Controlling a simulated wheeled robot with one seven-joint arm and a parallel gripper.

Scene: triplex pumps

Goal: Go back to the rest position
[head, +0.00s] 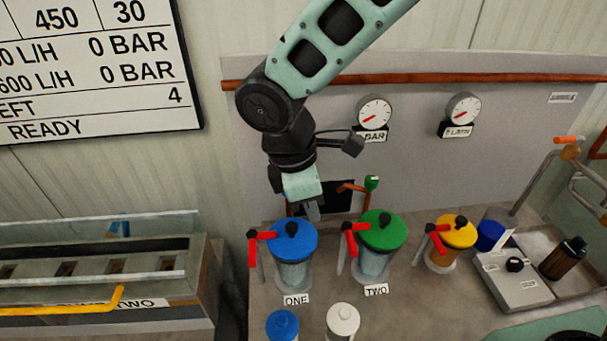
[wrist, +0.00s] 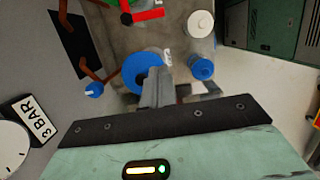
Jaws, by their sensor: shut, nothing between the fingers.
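My gripper (head: 313,211) hangs from my arm in the head view, above and just behind the blue-lidded pump labelled ONE (head: 293,248). Its fingers are together with nothing between them. In the wrist view the gripper (wrist: 157,85) points down at the pump's blue lid (wrist: 140,68), part of which it hides. I cannot tell from these views whether the fingertips touch the lid; they appear above it. The green-lidded pump labelled TWO (head: 381,236) stands to the right, and a yellow-lidded pump (head: 456,236) further right. Each has a red-handled lever on its left.
A blue-capped bottle (head: 282,325) and a white-capped bottle (head: 342,320) stand in front. Two gauges, BAR (head: 374,112) and a second (head: 463,109), are on the back panel. A grey box (head: 515,285) and dark cylinder (head: 563,258) are at right. A yellow handle (head: 75,308) is at left.

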